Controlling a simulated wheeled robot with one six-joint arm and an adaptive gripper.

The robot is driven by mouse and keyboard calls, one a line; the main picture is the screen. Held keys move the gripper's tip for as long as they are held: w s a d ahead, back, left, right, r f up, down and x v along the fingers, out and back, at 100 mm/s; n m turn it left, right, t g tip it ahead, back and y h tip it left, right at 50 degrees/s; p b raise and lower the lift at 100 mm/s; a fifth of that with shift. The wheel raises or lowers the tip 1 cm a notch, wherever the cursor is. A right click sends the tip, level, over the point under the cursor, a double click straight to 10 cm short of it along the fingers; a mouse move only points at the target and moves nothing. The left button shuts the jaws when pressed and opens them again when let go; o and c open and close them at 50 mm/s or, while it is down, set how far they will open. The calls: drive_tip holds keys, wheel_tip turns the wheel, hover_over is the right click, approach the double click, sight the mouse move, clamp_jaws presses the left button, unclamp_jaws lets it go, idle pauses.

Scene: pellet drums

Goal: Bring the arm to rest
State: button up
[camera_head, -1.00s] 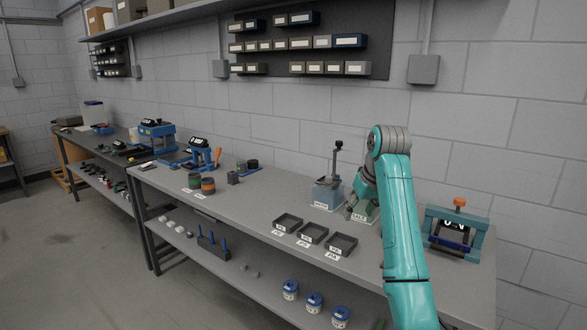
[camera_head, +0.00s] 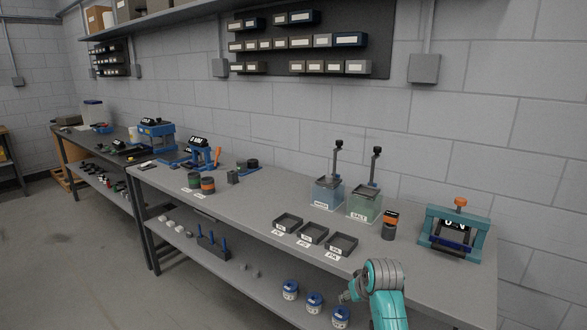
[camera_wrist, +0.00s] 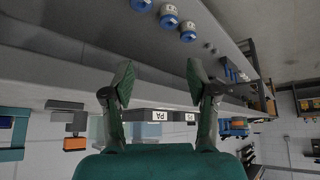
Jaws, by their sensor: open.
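My arm (camera_head: 384,285) shows at the bottom right of the head view, folded low in front of the bench's front edge. My gripper (camera_wrist: 160,82) fills the middle of the wrist view with its two green fingers spread wide apart. Nothing is between the fingers. The wrist view is turned over, with the bench edge and the lower shelf in its upper part.
Blue-lidded jars (camera_head: 314,302) stand on the lower shelf, near my arm.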

drive_tip(key=s+f+m+t, duration=0.1)
drive_tip(key=s+f+t, duration=0.2)
drive_tip(key=s+f, duration=1.75)
drive_tip(key=s+t+h, duration=0.1)
drive_tip(key=s+t, duration=0.1)
drive_tip(key=s, duration=1.6)
drive_tip(key=s+r+t, duration=0.1)
drive_tip(key=s+r, duration=0.9)
drive_tip(key=s, duration=0.2)
drive_tip(key=s+d+r+m+t, duration=0.1)
drive_tip(key=s+r+t, duration=0.1)
drive_tip(key=s+r, duration=0.7)
drive_tip(key=v, duration=0.3)
drive_tip(key=shift+s, duration=0.35)
